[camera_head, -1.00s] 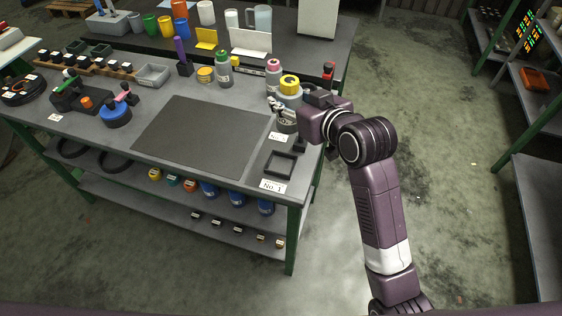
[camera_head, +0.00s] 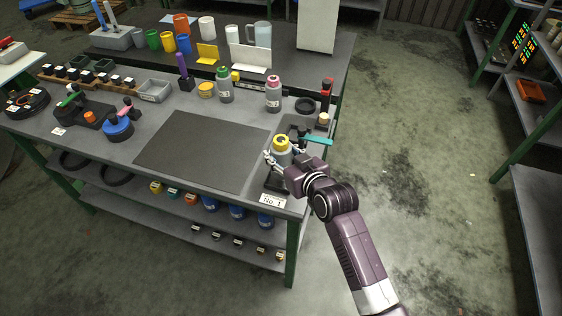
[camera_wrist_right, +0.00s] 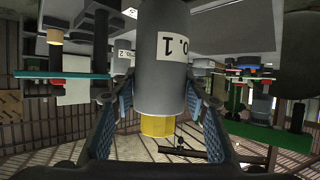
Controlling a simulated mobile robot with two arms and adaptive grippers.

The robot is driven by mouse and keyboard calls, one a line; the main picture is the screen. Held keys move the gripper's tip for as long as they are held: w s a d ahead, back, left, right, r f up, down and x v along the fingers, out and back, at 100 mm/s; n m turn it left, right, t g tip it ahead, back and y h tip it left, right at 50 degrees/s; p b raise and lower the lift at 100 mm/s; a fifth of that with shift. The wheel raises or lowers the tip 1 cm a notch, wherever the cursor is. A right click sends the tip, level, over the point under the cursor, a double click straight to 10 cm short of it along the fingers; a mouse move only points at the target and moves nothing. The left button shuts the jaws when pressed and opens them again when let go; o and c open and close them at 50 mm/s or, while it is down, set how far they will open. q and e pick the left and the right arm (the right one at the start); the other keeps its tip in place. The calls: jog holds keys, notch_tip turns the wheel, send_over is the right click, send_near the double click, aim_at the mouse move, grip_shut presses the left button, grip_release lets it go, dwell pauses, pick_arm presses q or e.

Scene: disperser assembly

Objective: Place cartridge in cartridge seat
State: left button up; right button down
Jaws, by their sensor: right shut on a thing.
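The cartridge is a grey bottle with a yellow cap (camera_head: 282,141). My right gripper (camera_head: 279,160) is shut around its body and holds it upright over the dark square seat (camera_head: 271,186) at the table's front right corner. The seat is mostly hidden by the bottle and gripper, so I cannot tell whether the bottle touches it. In the right wrist view, which is upside down, the grey cartridge (camera_wrist_right: 160,82) sits between both fingers, with its white numbered label facing the camera. My left gripper is not in view.
A "No. 1" card (camera_head: 271,200) lies in front of the seat. A holder with a teal bar (camera_head: 319,140) stands close behind the gripper. A green-capped bottle (camera_head: 224,84) and a pink-capped bottle (camera_head: 273,94) stand farther back. The dark mat (camera_head: 200,150) to the left is clear.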

aim_at(281, 163)
jog(key=shift+w+f, duration=0.1)
jog(key=shift+f, duration=1.8)
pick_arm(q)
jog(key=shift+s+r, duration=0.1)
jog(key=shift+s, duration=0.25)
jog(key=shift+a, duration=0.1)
pick_arm(e)
jog(key=c, duration=1.1)
grip_release()
jog(key=shift+s+f, duration=0.2)
jog(key=shift+c, duration=0.2)
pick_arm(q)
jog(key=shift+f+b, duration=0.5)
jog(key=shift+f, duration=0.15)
pick_arm(e)
jog(key=v, duration=1.2)
jog(key=shift+d+f, duration=0.1)
